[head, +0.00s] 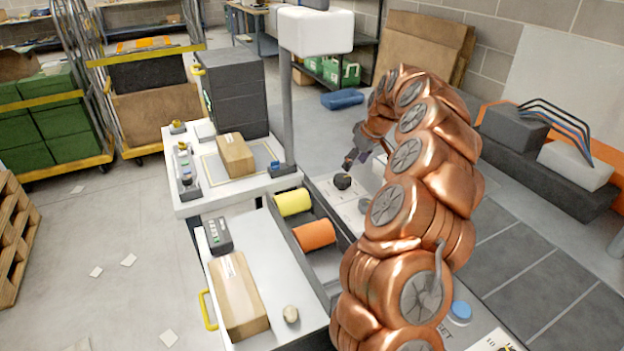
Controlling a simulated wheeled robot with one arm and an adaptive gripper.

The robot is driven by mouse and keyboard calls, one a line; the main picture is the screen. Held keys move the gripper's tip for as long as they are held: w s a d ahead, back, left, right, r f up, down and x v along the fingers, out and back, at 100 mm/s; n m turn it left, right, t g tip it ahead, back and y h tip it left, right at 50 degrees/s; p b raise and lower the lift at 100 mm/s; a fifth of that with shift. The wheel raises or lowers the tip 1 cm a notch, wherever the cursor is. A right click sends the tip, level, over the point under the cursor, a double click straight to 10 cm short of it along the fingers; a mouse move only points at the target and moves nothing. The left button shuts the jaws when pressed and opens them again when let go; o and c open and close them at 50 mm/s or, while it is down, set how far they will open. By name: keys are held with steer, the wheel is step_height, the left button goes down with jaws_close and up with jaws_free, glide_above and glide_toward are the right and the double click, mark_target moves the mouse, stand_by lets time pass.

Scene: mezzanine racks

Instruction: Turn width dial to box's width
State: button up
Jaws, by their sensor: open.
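A black round dial (342,181) sits on a pale panel (325,190) in the middle of the head view; its markings are too small to read, so I cannot confirm that it is the width dial. My gripper (350,161) is open, just above and to the right of this dial in the picture, and looks apart from it. Nothing shows between its fingers. A brown box (235,155) sits inside a marked outline on the white table. A second, longer brown box (238,295) lies on the nearer white surface.
Yellow (293,202) and orange (314,235) rolls lie in a trough beside the panel. A grey drawer stack (237,92) and a post with a white head (315,32) stand behind. A blue button (460,312) is at lower right. Open floor lies at left.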

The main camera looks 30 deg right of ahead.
mark_target(343, 178)
steer(key=shift+o, duration=0.8)
steer(key=shift+w+a+f, duration=0.1)
steer(key=shift+w+a, duration=0.1)
steer(key=shift+a, duration=0.1)
steer(key=shift+o, duration=1.2)
steer(key=shift+w+a+f, duration=0.1)
steer(key=shift+w+f, duration=0.15)
steer(key=shift+f, duration=0.25)
steer(key=p+x, duration=0.2)
steer(key=x, duration=0.4)
steer(key=shift+w+f, duration=0.15)
steer(key=shift+f, duration=0.15)
steer(key=c, duration=1.2)
